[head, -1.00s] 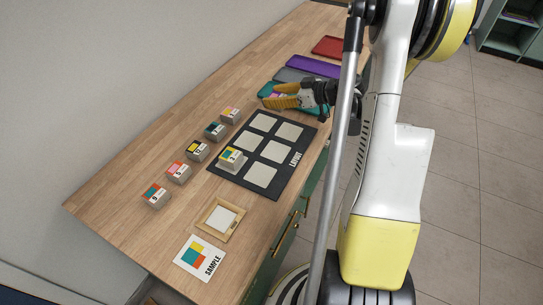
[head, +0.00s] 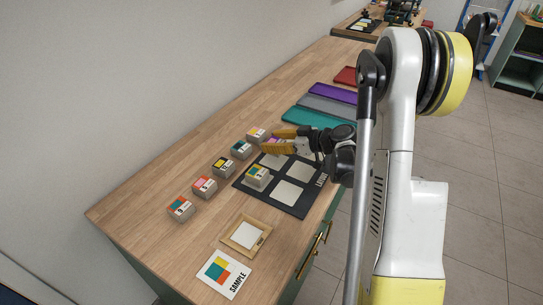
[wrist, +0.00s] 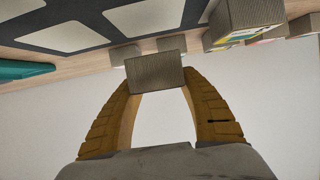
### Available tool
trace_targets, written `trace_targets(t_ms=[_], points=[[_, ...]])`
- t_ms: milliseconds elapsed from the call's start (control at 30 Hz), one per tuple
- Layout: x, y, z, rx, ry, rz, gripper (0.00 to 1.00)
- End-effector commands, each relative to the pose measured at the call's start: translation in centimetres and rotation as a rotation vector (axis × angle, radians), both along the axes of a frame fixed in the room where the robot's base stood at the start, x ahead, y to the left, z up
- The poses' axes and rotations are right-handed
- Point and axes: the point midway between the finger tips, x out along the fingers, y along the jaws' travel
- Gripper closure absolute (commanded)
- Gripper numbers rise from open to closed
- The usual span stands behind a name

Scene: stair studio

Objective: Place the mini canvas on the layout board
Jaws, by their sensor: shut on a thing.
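My gripper (head: 272,142) is shut on a mini canvas (wrist: 155,72), a small block whose plain grey-brown side faces the wrist camera. In the head view a sliver of its pink-purple top shows at the fingertips. The gripper is above the far left part of the layout board (head: 262,194), a dark board with pale squares. The board also shows at the top of the wrist view (wrist: 95,24). The held canvas appears raised; its exact height is unclear. Another canvas (head: 257,174) rests on the board's near left square. My gripper and arm hide part of the board.
A row of numbered canvas blocks (head: 205,186) stands left of the board. A wooden frame (head: 232,239) and the sample card (head: 222,272) lie nearer. Teal (head: 310,119), grey, purple and red trays lie beyond the board. The tabletop at the left is clear.

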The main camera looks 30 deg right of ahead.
Motion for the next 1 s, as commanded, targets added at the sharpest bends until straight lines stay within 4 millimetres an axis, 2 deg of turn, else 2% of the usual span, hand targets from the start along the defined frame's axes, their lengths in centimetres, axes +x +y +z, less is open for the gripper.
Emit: trace_targets(t_ms=[167, 300, 367, 767, 800, 833, 1000], points=[[0.2, 0.3, -1.3, 0.0, 0.0, -0.001, 0.8], [0.1, 0.3, -3.7, 0.0, 0.0, -0.001, 0.8], [0.1, 0.3, -4.3, 0.0, 0.0, -0.001, 0.8], [0.1, 0.3, -4.6, 0.0, 0.0, -0.001, 0.8], [0.1, 0.3, -4.5, 0.0, 0.0, -0.001, 0.4], [0.1, 0.3, -4.5, 0.0, 0.0, -0.001, 0.31], [0.1, 0.3, -4.4, 0.0, 0.0, -0.001, 0.31]])
